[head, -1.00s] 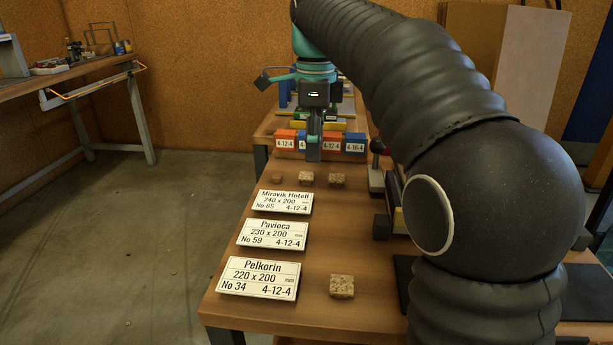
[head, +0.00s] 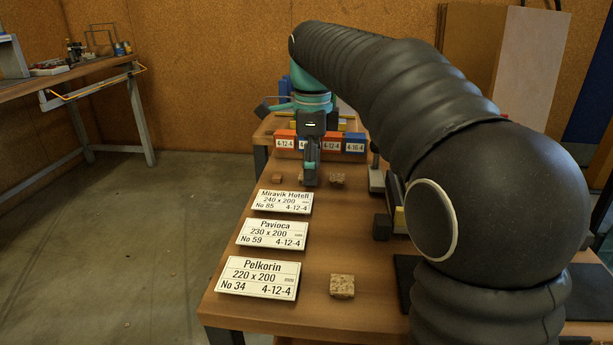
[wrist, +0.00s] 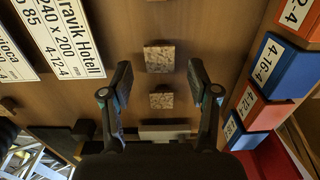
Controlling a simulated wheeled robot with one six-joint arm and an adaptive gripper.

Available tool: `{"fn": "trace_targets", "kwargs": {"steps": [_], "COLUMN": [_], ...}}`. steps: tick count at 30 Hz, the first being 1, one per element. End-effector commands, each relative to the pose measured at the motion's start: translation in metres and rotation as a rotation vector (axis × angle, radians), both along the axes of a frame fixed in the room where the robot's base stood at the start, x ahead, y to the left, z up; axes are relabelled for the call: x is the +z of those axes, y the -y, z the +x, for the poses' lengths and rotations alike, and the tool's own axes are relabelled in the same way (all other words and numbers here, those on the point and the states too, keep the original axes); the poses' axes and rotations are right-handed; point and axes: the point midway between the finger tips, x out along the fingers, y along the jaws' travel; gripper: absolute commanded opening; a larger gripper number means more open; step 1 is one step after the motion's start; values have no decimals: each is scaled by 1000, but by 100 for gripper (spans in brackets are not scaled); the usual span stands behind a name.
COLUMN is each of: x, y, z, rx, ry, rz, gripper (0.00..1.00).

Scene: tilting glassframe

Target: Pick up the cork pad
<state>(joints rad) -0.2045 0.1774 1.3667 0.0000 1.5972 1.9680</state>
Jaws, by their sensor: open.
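Several small speckled cork pads are on the wooden table. In the head view one (head: 277,178) is left of my gripper (head: 311,178), one (head: 337,179) is right of it, and one (head: 342,286) lies alone near the front. The middle pad of the back row is mostly hidden behind my gripper there. In the wrist view my gripper (wrist: 159,75) is open and empty, its fingers on either side of the row. The middle pad (wrist: 159,57) shows between and slightly above the fingertips, and the right pad (wrist: 161,97) just below. Contact cannot be told.
Three white label plates, Miravik Hotell (head: 283,201), Pavioca (head: 272,234) and Pelkorin (head: 258,278), lie along the table's left side. Red and blue boxes (head: 354,142) stand behind the pads. Dark blocks (head: 382,227) are at the right. Table between front pad and back row is clear.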

Motion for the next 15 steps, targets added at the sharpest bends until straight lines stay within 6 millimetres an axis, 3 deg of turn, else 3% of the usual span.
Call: {"fn": "trace_targets", "kwargs": {"steps": [15], "x": [-4], "y": [0], "z": [0], "rx": [0], "ry": [0], "rz": [0], "gripper": [60]}}
